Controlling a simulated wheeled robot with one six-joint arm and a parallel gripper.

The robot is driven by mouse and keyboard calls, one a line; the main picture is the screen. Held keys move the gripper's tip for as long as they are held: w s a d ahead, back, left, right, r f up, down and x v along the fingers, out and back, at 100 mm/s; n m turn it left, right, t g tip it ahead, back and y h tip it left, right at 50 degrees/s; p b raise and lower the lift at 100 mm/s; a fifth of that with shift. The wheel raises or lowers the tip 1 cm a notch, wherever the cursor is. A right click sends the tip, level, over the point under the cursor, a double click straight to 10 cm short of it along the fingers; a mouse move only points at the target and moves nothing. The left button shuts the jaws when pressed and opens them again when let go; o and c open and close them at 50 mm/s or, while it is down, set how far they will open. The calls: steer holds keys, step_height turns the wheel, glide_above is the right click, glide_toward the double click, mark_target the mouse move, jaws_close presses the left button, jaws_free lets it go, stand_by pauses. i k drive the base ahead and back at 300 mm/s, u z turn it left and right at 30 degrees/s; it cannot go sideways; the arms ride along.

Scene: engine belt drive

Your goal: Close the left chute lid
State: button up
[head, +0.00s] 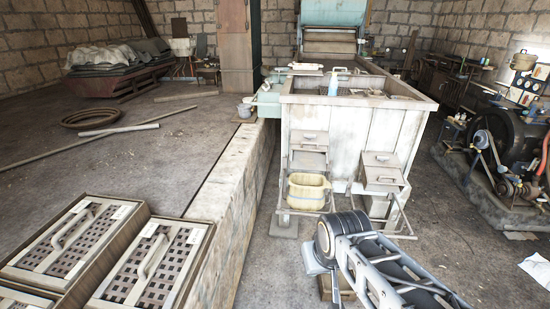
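The left chute (308,160) is a grey metal box on the front of a pale wooden bin (345,125). Its lid (309,139) has a small handle and shows as a panel above the chute's front. I cannot tell surely from here how far open it stands. A matching right chute (384,175) sits lower and to the right, also with handles. A yellowish bucket (307,191) stands below the left chute. My arm reaches in from the lower right, its dark joint in front of the chutes. My gripper's fingers do not show.
A low stone wall edge (240,190) runs along the left of the bin. Slotted crates (145,270) with handles lie at lower left. An engine with a wheel (492,138) stands at right. Floor between bin and engine is mostly clear.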

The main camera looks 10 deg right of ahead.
mark_target(301, 147)
steer(key=z, duration=0.35)
steer(key=i, duration=0.85)
steer(key=u, duration=0.45)
steer(key=i, duration=0.65)
steer(key=u, duration=0.2)
